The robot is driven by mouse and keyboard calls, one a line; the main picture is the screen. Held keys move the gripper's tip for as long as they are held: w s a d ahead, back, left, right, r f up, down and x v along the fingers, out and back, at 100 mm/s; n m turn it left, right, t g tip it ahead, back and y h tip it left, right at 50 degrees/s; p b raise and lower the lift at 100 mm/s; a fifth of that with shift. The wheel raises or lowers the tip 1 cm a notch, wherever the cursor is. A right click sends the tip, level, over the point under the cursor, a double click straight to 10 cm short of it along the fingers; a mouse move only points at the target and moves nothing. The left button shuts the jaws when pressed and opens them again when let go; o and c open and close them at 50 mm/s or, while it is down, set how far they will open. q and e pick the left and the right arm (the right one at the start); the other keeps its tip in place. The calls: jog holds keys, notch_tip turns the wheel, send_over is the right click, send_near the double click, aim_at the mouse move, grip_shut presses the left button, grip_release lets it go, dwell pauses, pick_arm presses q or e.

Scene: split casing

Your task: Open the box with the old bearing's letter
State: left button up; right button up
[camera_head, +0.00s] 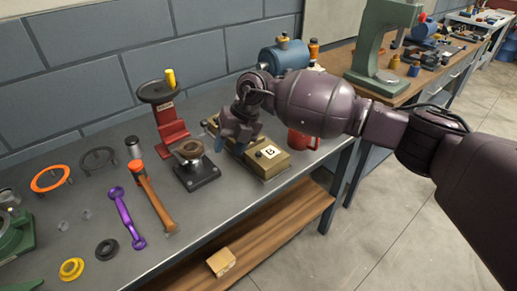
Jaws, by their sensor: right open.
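A tan-gold box (270,162) with a white label reading B and a dark knob stands near the bench's right end. My right gripper (238,138) is open, its fingers pointing down over the bench just left of that label. It covers part of the tan-gold surface. More tan-gold surface with dark knobs shows left of the gripper; I cannot tell whether it is a second box. A brownish round housing (188,148) sits on a black base left of the gripper. I cannot make out any letter on a bearing. My left gripper is not in view.
A hammer (158,208), a purple wrench (126,216) and several rings lie on the grey bench (195,228). A red stand (168,118) is behind. A red mug (302,140) and blue tank (284,56) stand near my right arm. A wooden block (221,262) is on the lower shelf.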

aim_at(259, 152)
jog(key=w+d+r+m+t+h, duration=0.1)
jog(key=w+d+r+h, duration=0.35)
jog(key=d, duration=0.35)
jog(key=shift+h, duration=0.25)
jog(key=f, duration=0.7)
jog(key=w+f, duration=0.1)
jog(key=f, duration=0.2)
jog(key=shift+a+f+b, duration=0.25)
jog(key=shift+f+b, duration=0.1)
jog(key=shift+s, duration=0.1)
grip_shut()
